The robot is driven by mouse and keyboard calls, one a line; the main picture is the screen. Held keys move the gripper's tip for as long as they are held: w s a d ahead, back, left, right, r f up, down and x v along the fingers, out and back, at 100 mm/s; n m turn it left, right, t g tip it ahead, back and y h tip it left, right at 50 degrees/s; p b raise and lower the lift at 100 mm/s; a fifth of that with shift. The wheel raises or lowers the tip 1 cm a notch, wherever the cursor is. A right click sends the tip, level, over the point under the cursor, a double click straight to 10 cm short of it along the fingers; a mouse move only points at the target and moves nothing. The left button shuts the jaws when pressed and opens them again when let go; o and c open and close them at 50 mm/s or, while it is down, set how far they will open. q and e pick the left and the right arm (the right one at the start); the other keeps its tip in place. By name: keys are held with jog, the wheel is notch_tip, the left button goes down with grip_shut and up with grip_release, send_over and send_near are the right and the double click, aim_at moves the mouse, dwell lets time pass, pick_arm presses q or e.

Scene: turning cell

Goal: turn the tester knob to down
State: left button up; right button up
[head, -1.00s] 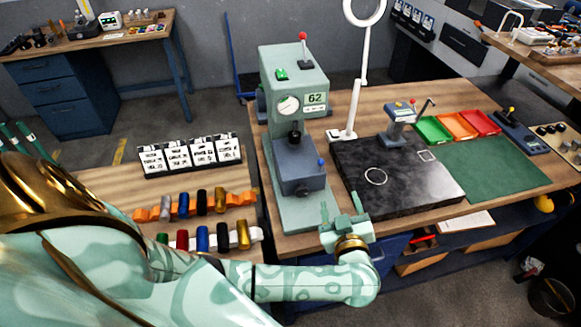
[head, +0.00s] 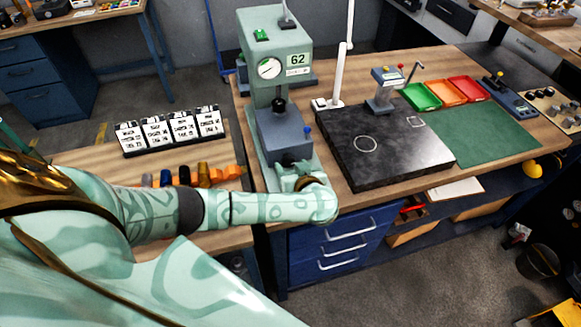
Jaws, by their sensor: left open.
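The tester (head: 275,65) is a tall pale green machine with a round dial and a "62" label. A slate-blue block (head: 284,130) sits low on its front, with a small blue-tipped lever (head: 307,131) at its right. A dark round part (head: 289,159), perhaps the knob, shows low on the block's front face, and I cannot read its setting. My left gripper (head: 295,170) is open, close in front of this dark part. My wrist partly hides the fingers, and I cannot tell whether they touch it. My right gripper is not in view.
A black plate (head: 390,160) lies right of the tester, with a white lamp post (head: 340,75) behind it. Green, orange and red trays (head: 443,95) stand farther right. White cards (head: 170,130) and coloured cylinders (head: 185,175) are on the left bench.

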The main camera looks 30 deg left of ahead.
aim_at(287, 161)
pick_arm(q)
jog(key=shift+x, duration=1.35)
jog(key=c, duration=0.9)
jog(key=p, duration=0.1)
jog(key=n+p, duration=0.1)
jog(key=p, duration=0.1)
jog(key=shift+s+d+r+t+h+p, duration=0.1)
jog(key=shift+s+r+t+h+p, duration=0.1)
jog(key=shift+t+h+p, duration=0.1)
jog(key=shift+c, duration=0.2)
jog(key=shift+f+n+t+h+p, duration=0.15)
jog(key=shift+n+t+h+p, duration=0.15)
jog(key=shift+n, duration=0.3)
jog(key=shift+a+f+n+t+h, duration=0.1)
jog(key=shift+n+t+h, duration=0.1)
jog(key=shift+n+t, duration=0.3)
jog(key=shift+a+f+n+t+h, duration=0.1)
jog(key=shift+n+t+h, duration=0.1)
jog(key=shift+n, duration=0.5)
jog(key=shift+r, duration=0.1)
